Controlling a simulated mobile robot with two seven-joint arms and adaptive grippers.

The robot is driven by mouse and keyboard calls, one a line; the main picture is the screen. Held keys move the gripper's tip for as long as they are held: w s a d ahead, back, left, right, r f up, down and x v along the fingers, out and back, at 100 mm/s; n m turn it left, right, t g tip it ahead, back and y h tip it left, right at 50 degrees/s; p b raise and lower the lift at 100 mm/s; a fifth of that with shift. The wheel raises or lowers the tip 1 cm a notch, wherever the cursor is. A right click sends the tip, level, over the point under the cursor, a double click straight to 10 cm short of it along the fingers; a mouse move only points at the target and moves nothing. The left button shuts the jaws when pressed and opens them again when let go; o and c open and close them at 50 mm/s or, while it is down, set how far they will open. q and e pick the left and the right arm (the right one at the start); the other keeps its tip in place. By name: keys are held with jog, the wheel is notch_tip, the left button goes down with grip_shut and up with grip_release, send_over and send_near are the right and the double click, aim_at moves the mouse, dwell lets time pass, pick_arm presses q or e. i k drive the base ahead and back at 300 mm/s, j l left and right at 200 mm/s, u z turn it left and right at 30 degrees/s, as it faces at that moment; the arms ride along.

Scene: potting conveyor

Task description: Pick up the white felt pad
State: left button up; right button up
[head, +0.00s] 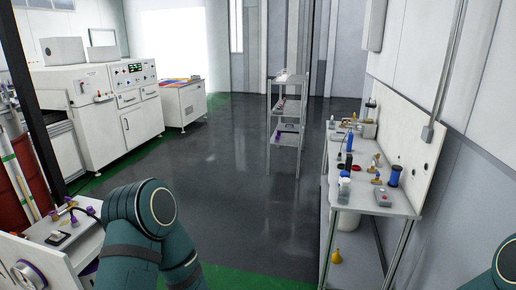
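I cannot make out a white felt pad for certain in the head view. A small white and dark item (57,238) lies on the white bench top at the lower left, too small to identify. A green link of one of my arms fills the lower left of the view, and a bit of another shows at the lower right edge. Neither of my grippers is in view.
A metal workbench (391,203) with bottles and small parts stands at the right. A narrow shelf rack (289,126) stands further back. White machines (139,122) line the left. The dark floor (222,165) between them is clear.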

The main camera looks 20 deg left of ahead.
aim_at(56, 236)
jog(key=i+u, duration=0.4)
jog(key=i, duration=0.25)
jog(key=i+l+u, duration=0.15)
jog(key=i+u, duration=0.2)
jog(key=i, duration=0.3)
jog(key=i+j+u, duration=0.1)
jog(key=i+u, duration=0.65)
jog(key=i+l+u, duration=0.15)
jog(key=i+u, duration=0.6)
jog(key=i+l+u, duration=0.1)
jog(key=i+u, duration=0.3)
jog(key=i+l+u, duration=0.2)
jog(key=u, duration=0.2)
jog(key=i, duration=0.1)
